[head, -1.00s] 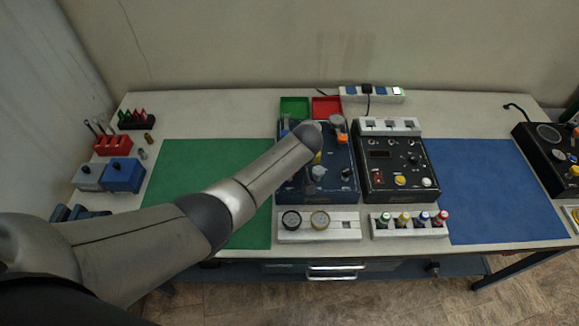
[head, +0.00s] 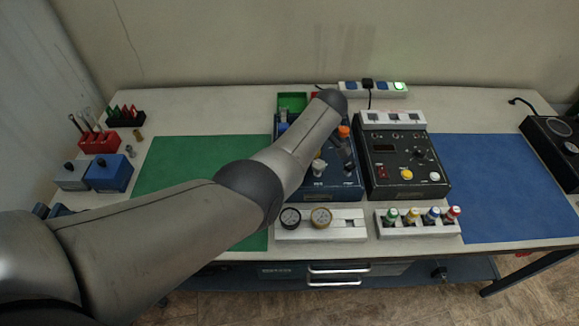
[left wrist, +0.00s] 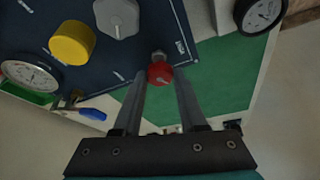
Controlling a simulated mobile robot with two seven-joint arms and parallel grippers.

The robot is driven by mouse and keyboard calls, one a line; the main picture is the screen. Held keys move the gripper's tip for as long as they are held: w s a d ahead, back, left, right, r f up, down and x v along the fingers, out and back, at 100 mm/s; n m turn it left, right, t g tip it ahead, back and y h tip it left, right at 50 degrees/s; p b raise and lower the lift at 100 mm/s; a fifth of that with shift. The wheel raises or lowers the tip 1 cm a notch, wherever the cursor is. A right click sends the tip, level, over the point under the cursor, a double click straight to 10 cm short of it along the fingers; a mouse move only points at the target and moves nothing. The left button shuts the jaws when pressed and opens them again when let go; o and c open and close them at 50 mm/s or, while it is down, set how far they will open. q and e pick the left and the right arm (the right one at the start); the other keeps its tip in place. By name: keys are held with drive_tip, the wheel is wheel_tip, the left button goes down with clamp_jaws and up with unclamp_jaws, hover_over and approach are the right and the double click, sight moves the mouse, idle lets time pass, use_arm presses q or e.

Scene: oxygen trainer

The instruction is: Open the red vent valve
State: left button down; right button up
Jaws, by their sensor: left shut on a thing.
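The red vent valve knob (left wrist: 160,73) shows in the left wrist view at the edge of the dark blue panel. My left gripper (left wrist: 161,84) is shut on this red knob, one finger on each side. In the head view, my left arm reaches over the dark blue panel (head: 340,187) and hides the red knob and my left gripper. A grey knob (left wrist: 117,15) and a yellow knob (left wrist: 72,43) sit near the red one. My right gripper is in neither view.
A white-faced gauge (left wrist: 30,76) and a blue handle (left wrist: 92,114) are on the wrist view's left. A black control box (head: 405,160) stands right of the panel. A white rack with gauges (head: 345,224) and a rack of colored-cap bottles (head: 420,224) stand in front. The green mat (head: 190,165) is clear.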

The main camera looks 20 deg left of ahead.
use_arm(q)
drive_tip(key=shift+n+g+b, duration=0.3)
drive_tip(key=shift+n+b, duration=0.2)
drive_tip(key=shift+n, duration=0.1)
drive_tip(key=shift+a, duration=0.1)
drive_tip(key=shift+c, duration=2.3)
unclamp_jaws()
drive_tip(key=shift+r, duration=0.1)
drive_tip(key=shift+d+r, duration=0.2)
drive_tip(key=shift+r, duration=0.1)
drive_tip(key=p+v, duration=0.1)
drive_tip(key=v, duration=1.3)
drive_tip(key=shift+d+r, duration=0.2)
